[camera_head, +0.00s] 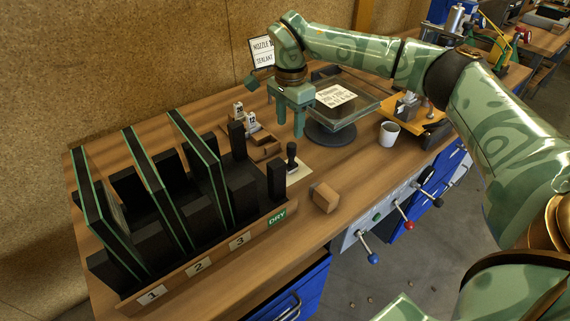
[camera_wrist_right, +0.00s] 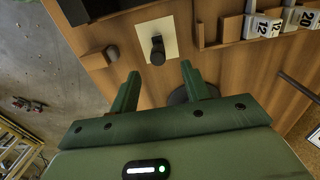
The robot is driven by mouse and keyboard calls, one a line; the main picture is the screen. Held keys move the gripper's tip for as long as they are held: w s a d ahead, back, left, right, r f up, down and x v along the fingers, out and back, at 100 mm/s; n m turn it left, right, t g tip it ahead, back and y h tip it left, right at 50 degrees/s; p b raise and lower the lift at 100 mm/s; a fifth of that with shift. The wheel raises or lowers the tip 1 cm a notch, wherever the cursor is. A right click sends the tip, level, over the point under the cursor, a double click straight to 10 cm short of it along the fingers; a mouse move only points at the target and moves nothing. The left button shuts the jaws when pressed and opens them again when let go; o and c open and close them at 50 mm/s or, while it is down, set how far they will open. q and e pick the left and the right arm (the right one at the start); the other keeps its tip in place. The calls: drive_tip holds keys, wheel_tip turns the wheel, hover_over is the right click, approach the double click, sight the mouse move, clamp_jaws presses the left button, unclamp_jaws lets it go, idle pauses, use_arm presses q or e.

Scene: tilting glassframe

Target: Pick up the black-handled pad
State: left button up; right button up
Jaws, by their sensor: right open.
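The black-handled pad (camera_head: 291,157) stands upright on a cream sheet (camera_head: 299,171) on the wooden bench, just right of the dark rack. In the right wrist view the pad (camera_wrist_right: 157,50) shows from above on its sheet (camera_wrist_right: 168,28), beyond the fingertips and roughly in line with the space between them. My right gripper (camera_head: 290,128) is open and empty, with its fingers pointing down above the bench behind the pad. Its two fingers (camera_wrist_right: 160,72) are apart in the right wrist view. My left gripper is not in view.
A rack with numbered slots (camera_head: 200,264) holds upright black green-edged panels at left. A wooden block (camera_head: 324,197) lies near the front edge. A glass plate on a round stand (camera_head: 332,134), a white mug (camera_head: 389,134) and small numbered blocks (camera_head: 251,121) are close by.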

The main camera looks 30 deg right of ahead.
sight(290, 144)
wheel_tip(290, 144, down, 6)
drive_tip(key=shift+f+b, duration=0.15)
drive_tip(key=shift+b, duration=0.6)
drive_tip(key=shift+s+f, duration=0.1)
drive_tip(key=shift+f, duration=0.7)
drive_tip(key=f+b, duration=0.1)
drive_tip(key=f, duration=0.1)
drive_tip(key=f+b, duration=0.1)
drive_tip(key=f, duration=0.1)
drive_tip(key=shift+s+d+f, duration=0.1)
drive_tip(key=shift+d+f, duration=0.1)
drive_tip(key=shift+f, duration=0.15)
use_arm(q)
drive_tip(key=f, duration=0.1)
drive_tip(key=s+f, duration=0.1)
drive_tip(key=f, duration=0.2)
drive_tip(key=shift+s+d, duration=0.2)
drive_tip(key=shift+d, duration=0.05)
use_arm(e)
drive_tip(key=shift+r, duration=0.15)
clamp_jaws()
